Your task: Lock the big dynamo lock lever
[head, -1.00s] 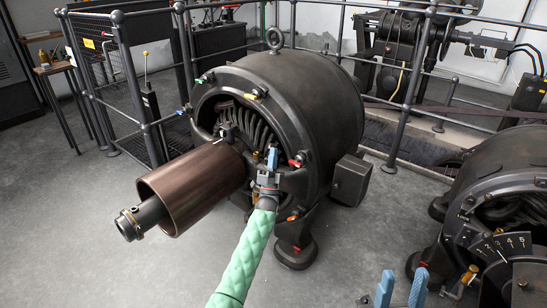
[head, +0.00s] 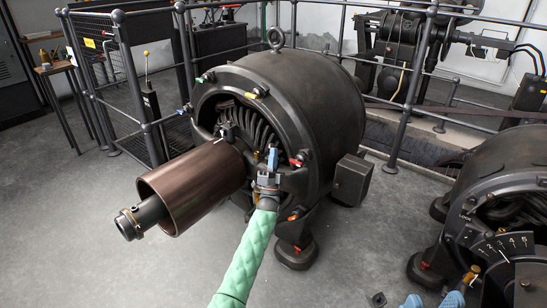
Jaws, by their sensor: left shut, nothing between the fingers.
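The big dynamo (head: 310,105) stands in the middle of the head view, a dark drum with a brown cylinder (head: 195,185) jutting out of its open front. I cannot tell which part is the lock lever. My left gripper (head: 272,157), on the green-sleeved arm, is shut and empty at the lower right of the open front, close to the red handle. Whether it touches anything is unclear.
A second dark machine (head: 500,205) with a numbered dial (head: 510,243) stands at the right. A metal railing (head: 410,90) runs behind the dynamo, and a side table (head: 60,69) stands at the left. The grey floor at the lower left is clear.

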